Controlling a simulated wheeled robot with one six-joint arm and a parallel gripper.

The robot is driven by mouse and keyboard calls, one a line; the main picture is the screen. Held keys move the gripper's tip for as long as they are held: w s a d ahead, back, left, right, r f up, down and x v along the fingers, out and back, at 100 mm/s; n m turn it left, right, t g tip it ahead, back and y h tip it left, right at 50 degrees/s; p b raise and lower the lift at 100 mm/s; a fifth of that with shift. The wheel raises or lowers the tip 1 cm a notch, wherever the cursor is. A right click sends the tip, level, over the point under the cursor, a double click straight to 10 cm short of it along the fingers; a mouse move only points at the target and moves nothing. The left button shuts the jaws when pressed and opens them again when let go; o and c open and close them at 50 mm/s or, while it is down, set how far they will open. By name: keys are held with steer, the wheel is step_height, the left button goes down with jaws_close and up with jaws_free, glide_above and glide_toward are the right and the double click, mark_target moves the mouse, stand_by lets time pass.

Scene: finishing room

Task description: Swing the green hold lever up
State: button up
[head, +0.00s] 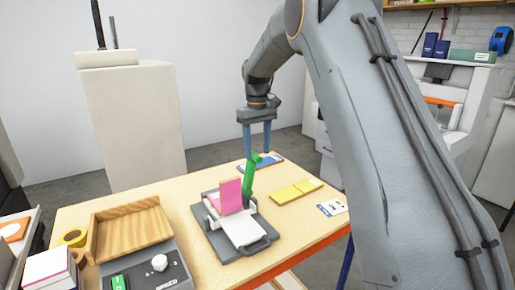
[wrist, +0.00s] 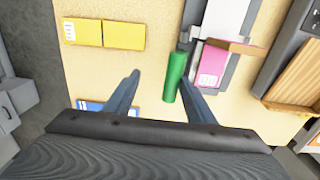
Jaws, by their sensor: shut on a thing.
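The green hold lever (head: 249,178) stands steeply up at the side of a grey device with a white plate (head: 243,228). Its top end is just under my gripper (head: 257,150). In the wrist view the lever (wrist: 175,78) lies between the two fingers of my gripper (wrist: 162,75), close to the right finger. My gripper is shut on the lever, though the exact contact is hard to see. A pink block (head: 231,196) stands on the device; it also shows in the wrist view (wrist: 212,68).
Yellow pads (head: 297,191) and a blue-and-white pack (head: 262,161) lie on the table (head: 185,195). A wooden tray (head: 128,229), a yellow tape roll (head: 74,237) and a dark control box (head: 150,268) are at the left. A white card (head: 332,208) lies near the right edge.

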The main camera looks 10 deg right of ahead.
steer(key=shift+s+d+f, duration=0.15)
steer(key=shift+d+f, duration=0.2)
steer(key=shift+f, duration=0.1)
step_height(320, 180, up, 9)
steer(key=b, duration=0.2)
steer(key=shift+a+f+b, duration=0.15)
steer(key=shift+a+b, duration=0.15)
steer(key=shift+a, duration=0.1)
